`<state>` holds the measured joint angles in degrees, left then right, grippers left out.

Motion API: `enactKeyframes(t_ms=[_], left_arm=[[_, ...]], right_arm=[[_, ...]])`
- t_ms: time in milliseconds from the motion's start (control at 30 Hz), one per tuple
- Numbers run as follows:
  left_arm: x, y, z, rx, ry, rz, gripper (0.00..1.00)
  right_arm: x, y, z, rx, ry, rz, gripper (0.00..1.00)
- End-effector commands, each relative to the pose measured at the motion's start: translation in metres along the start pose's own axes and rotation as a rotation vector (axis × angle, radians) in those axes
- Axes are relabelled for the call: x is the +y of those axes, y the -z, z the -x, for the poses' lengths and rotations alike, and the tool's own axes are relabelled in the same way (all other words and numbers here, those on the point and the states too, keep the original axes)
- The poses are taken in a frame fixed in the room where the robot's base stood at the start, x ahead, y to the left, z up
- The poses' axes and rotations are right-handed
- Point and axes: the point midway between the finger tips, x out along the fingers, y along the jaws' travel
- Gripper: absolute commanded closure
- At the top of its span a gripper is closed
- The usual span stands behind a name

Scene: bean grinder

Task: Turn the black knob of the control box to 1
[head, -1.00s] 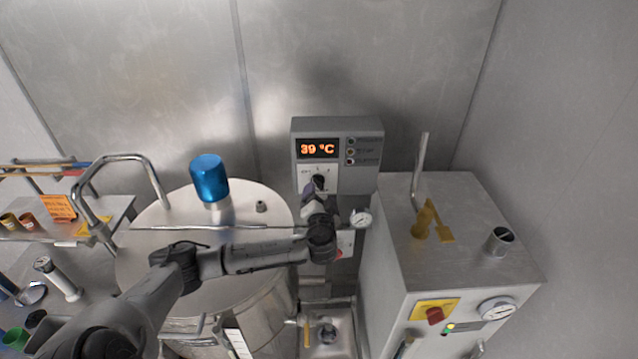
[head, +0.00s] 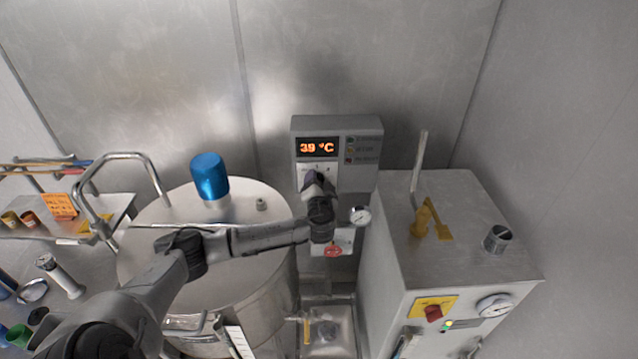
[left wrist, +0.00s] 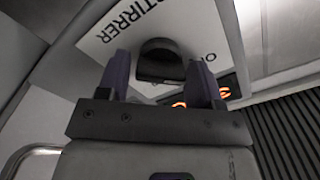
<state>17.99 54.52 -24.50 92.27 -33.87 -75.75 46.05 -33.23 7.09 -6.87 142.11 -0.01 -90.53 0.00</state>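The grey control box (head: 362,128) is on the back wall, with an orange 39 °C display (head: 317,147). Its black knob is mostly hidden behind my left gripper (head: 313,179) in the head view. In the left wrist view the black knob (left wrist: 160,62) sits on a white plate (left wrist: 185,22) lettered "STIRRER". The two purple fingers of my left gripper (left wrist: 160,75) are parted, one on each side of the knob. I cannot tell whether they touch it. The pointer setting is not readable. My right gripper is not in view.
A steel vessel (head: 235,280) with a blue cap (head: 209,177) stands left, under my left arm. A gauge (head: 360,216) and a red button (head: 333,251) are below the box.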

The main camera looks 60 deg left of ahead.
Motion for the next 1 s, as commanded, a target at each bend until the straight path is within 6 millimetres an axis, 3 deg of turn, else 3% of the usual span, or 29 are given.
enactKeyframes(t_ms=[367, 667, 1000], left_arm=[[0.000, 0.000, 0.000, 0.000, 0.000, 0.000, 0.77], [0.000, 0.001, 0.000, 0.000, 0.000, -0.050, 0.77], [0.000, 0.002, 0.001, -0.001, -0.001, -0.303, 0.77]], right_arm=[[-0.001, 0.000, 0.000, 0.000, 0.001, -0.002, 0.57], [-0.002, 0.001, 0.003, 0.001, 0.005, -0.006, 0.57], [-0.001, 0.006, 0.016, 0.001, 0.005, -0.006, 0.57]])
